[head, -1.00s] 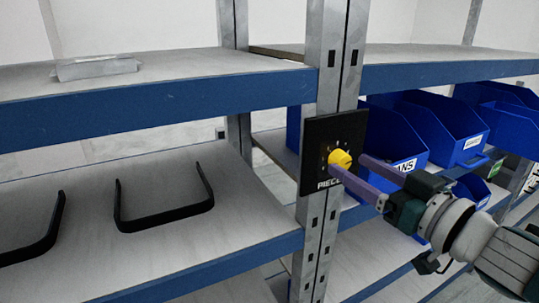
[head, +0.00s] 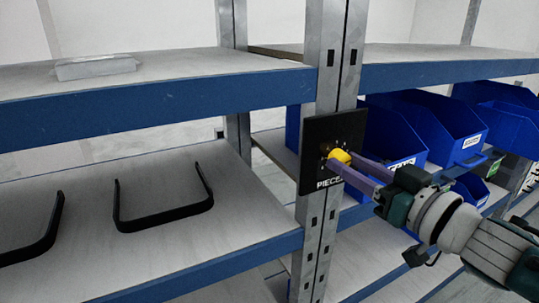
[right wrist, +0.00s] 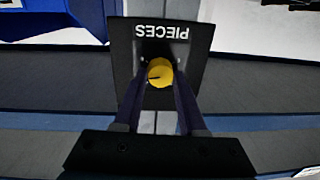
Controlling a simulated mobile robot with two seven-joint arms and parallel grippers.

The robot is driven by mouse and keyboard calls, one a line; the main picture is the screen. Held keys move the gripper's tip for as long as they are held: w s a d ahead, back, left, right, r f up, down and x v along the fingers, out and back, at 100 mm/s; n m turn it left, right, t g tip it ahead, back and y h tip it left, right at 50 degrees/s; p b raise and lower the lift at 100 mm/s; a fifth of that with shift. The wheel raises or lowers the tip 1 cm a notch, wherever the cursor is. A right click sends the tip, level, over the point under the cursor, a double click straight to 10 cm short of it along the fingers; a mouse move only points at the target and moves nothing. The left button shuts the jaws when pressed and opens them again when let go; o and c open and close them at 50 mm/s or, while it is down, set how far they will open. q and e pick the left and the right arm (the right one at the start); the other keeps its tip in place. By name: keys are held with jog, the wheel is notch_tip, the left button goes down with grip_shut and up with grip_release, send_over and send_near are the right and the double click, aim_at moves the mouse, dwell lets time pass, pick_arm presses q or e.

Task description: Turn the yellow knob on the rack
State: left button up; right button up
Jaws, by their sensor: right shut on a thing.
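The yellow knob (head: 340,157) sits on a black panel (head: 318,131) marked "PIECES", fixed to the metal rack post (head: 324,60). In the right wrist view the knob (right wrist: 159,73) shows its round face with a dark mark towards its left side, and the panel's lettering appears upside down. My right gripper (head: 348,165) reaches in from the right, its two purple fingers on either side of the knob, shut on it. In the right wrist view the fingers (right wrist: 159,92) flank the knob. My left gripper is not in view.
Blue bins (head: 440,118) stand on the shelf right of the post, close behind my right gripper. Black U-shaped handles (head: 163,222) lie on the lower left shelf. A grey flat box (head: 96,67) lies on the upper left shelf. Blue shelf beams (head: 160,112) run across.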

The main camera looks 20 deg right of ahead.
grip_shut()
jog(key=shift+n, duration=0.6)
jog(key=n, duration=0.5)
jog(key=shift+a+n, duration=0.1)
jog(key=shift+n, duration=0.3)
jog(key=shift+a+n+h+b, duration=0.1)
jog(key=shift+n+h+b, duration=0.45)
jog(key=shift+n, duration=3.45)
